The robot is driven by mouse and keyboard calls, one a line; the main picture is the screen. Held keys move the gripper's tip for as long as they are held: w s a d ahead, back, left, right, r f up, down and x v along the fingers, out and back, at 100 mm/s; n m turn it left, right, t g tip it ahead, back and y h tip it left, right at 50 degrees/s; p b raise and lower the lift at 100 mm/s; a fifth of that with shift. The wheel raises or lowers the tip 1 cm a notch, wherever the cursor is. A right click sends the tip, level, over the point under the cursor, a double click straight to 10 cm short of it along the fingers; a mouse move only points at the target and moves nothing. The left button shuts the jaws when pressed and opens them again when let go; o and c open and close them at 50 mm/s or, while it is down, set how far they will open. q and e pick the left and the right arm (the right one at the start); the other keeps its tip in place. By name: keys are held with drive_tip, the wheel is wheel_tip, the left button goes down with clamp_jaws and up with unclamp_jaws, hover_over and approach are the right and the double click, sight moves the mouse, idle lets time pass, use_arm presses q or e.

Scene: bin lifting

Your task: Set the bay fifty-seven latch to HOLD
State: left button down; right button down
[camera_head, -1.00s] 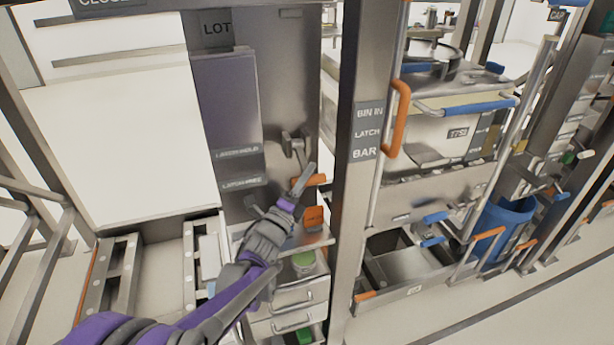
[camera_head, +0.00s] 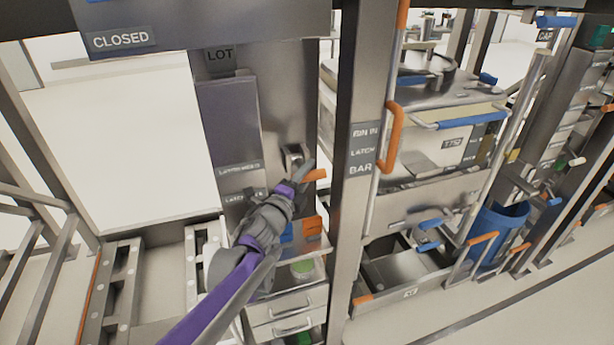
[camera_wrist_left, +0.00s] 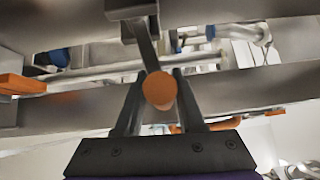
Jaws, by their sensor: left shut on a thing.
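The latch (camera_head: 293,156) is a grey metal fitting on the steel panel, with a lever ending in an orange handle (camera_head: 316,175). Plates on its left appear to read LATCH HOLD (camera_head: 239,168) and LATCH FREE (camera_head: 238,196), though the small print is blurred. My left gripper (camera_head: 300,178) is shut on the orange handle and partly covers the lever. In the left wrist view the handle's round orange end (camera_wrist_left: 160,90) sits between the two fingers (camera_wrist_left: 159,103), with a grey lever arm behind it. My right gripper is not in view.
A steel post (camera_head: 355,200) with a BIN IN LATCH BAR plate (camera_head: 364,150) stands close on the right. An orange block (camera_head: 312,225) and drawers (camera_head: 287,315) are below the gripper. A CLOSED sign (camera_head: 120,40) hangs at upper left.

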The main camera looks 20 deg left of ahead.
use_arm(q)
drive_tip(key=shift+w+a+r+p, duration=0.15)
drive_tip(key=shift+w+r+p, duration=0.05)
drive_tip(key=shift+r, duration=0.4)
drive_tip(key=shift+w+a+r+p, duration=0.1)
drive_tip(key=shift+w+r+p, duration=0.1)
drive_tip(key=shift+r, duration=0.35)
drive_tip(key=shift+a+r, duration=0.1)
drive_tip(key=c, duration=0.6)
unclamp_jaws()
drive_tip(key=shift+a, duration=0.1)
drive_tip(key=shift+s, duration=0.25)
drive_tip(key=s, duration=0.3)
drive_tip(key=s+a, duration=0.1)
drive_tip(key=s, duration=0.2)
drive_tip(key=s+a, duration=0.1)
drive_tip(key=s, duration=0.3)
drive_tip(key=shift+f+b, duration=0.3)
drive_tip(key=shift+b, duration=0.1)
